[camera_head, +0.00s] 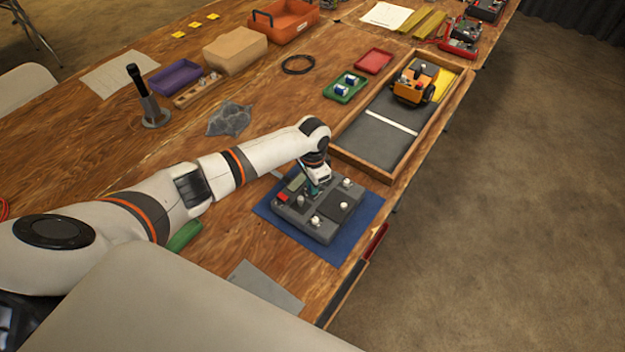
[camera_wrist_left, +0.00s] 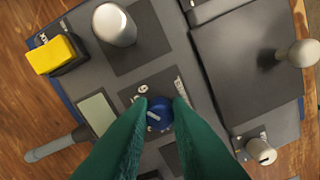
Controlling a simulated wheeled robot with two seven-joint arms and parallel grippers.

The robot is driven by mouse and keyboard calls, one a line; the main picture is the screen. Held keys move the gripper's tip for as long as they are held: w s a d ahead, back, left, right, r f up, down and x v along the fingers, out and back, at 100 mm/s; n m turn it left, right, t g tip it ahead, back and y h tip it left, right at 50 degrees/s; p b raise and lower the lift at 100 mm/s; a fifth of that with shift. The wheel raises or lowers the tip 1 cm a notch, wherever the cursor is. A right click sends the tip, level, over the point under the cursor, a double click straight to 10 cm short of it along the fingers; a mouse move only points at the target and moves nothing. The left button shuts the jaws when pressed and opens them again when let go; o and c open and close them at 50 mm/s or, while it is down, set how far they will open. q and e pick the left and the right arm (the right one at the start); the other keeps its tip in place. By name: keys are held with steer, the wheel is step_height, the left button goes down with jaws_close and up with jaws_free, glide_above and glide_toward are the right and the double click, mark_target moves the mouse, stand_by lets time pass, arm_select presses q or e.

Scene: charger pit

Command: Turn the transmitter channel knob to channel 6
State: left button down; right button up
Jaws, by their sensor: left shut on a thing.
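The grey transmitter (camera_head: 300,218) lies on a blue mat (camera_head: 368,213) near the table's right edge. My left gripper (camera_head: 314,189) reaches down onto its top. In the left wrist view, the channel knob (camera_wrist_left: 157,115) is small, round and blue with a white pointer line. The green fingers of my left gripper (camera_wrist_left: 160,106) are shut on it, one on each side. A white 6 shows on the panel just above the knob; other markings are partly hidden by the fingers. The pointer's exact setting is hard to tell. My right gripper is not in view.
The transmitter also carries a silver stick (camera_wrist_left: 114,24), a yellow switch (camera_wrist_left: 55,53) and a pale display (camera_wrist_left: 98,112). A wood-framed pit (camera_head: 378,138) with an orange vehicle (camera_head: 412,82) lies beyond it. A grey sheet (camera_head: 262,285) lies in front.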

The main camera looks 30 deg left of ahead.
arm_select(q)
steer(key=shift+m+p, duration=0.3)
steer(key=shift+m, duration=1.6)
steer(key=c, duration=1.3)
jaws_free()
steer(key=shift+c, duration=0.2)
steer(key=shift+r, duration=0.1)
step_height(320, 180, up, 12)
steer(key=b, duration=0.1)
